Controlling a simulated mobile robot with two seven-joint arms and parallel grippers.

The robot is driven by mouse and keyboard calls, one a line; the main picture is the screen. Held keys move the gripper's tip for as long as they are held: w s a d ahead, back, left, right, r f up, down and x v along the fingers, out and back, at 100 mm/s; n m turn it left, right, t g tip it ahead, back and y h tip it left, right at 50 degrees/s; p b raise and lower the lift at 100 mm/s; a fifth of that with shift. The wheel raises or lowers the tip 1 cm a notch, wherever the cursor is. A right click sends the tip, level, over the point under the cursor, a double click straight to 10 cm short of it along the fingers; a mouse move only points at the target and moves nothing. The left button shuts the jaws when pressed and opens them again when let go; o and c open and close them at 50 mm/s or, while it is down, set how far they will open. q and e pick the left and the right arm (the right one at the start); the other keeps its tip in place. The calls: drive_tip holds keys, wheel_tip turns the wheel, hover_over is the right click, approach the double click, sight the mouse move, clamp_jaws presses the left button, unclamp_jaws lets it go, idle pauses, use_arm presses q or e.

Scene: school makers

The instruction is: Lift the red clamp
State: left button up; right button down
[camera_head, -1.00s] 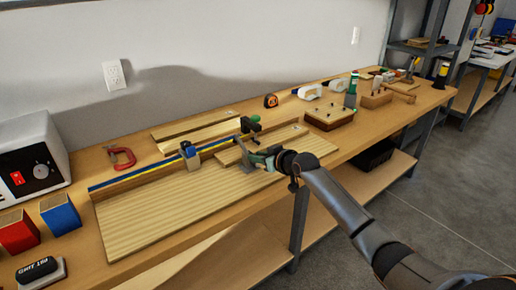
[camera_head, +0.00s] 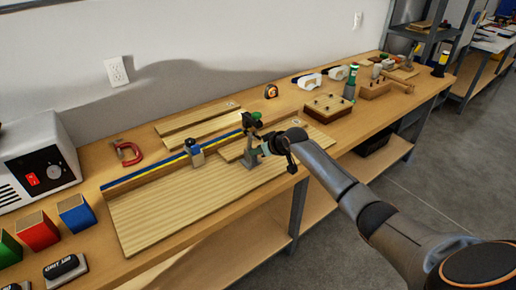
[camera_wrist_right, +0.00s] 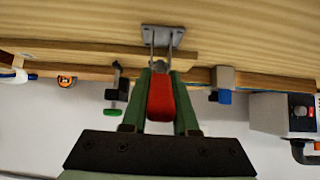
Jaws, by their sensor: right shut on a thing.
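A clamp with a red handle (camera_wrist_right: 160,100) shows in the right wrist view, where its grey metal base plate (camera_wrist_right: 163,37) sits on the wooden board. My right gripper (camera_wrist_right: 160,72) is shut on the red handle, with its green fingers on either side. In the head view my right gripper (camera_head: 262,149) is just above and beside the grey clamp base (camera_head: 251,161), and the red handle is hidden. A separate red C-clamp (camera_head: 128,153) lies on the bench at the left, apart from the gripper. My left gripper is not in view.
A blue-and-yellow fence (camera_head: 150,173) runs along the board (camera_head: 190,203), with a blue-topped clamp (camera_head: 194,150) on it. A green-knobbed clamp (camera_head: 252,121) stands close behind my gripper. Coloured blocks (camera_head: 38,231) and a white-grey box (camera_head: 40,158) are at left.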

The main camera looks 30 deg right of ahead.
drive_tip(key=shift+r, duration=0.1)
drive_tip(key=c, duration=0.7)
unclamp_jaws()
drive_tip(key=p+v, duration=0.1)
drive_tip(key=v, duration=1.1)
drive_tip(key=shift+s+r, duration=0.15)
drive_tip(key=shift+s, duration=0.05)
